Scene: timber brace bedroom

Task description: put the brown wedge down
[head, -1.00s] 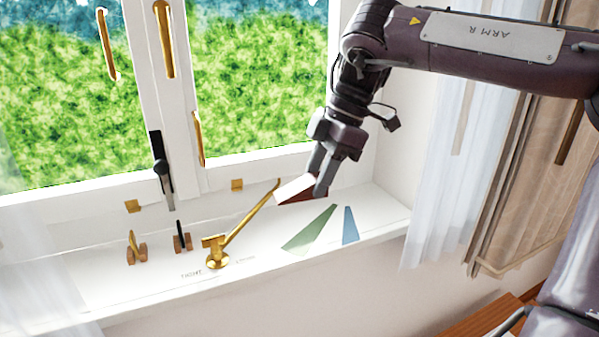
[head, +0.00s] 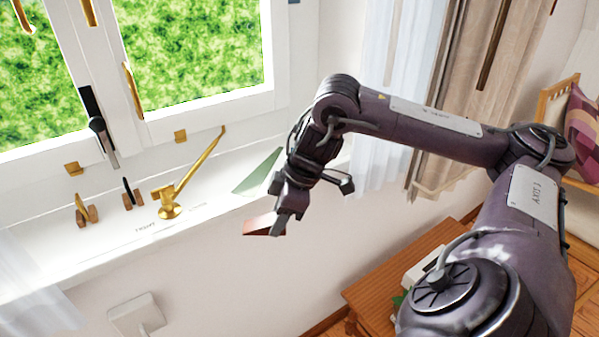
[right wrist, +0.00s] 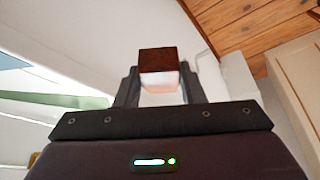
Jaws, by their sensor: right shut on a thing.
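The brown wedge (head: 262,226) is between the fingers of my right gripper (head: 281,222), which is shut on it in the head view. Gripper and wedge are in the air in front of the windowsill's front edge. In the right wrist view the wedge (right wrist: 158,60) shows between the fingertips, dark brown above with a pale lower face. My left gripper is not in view.
The white windowsill (head: 50,262) carries a green tapered piece (head: 257,172), a gold stay (head: 190,175) and small wooden holders (head: 134,198). A wooden table (head: 405,258) stands lower right. A wall socket (head: 137,314) is below the sill.

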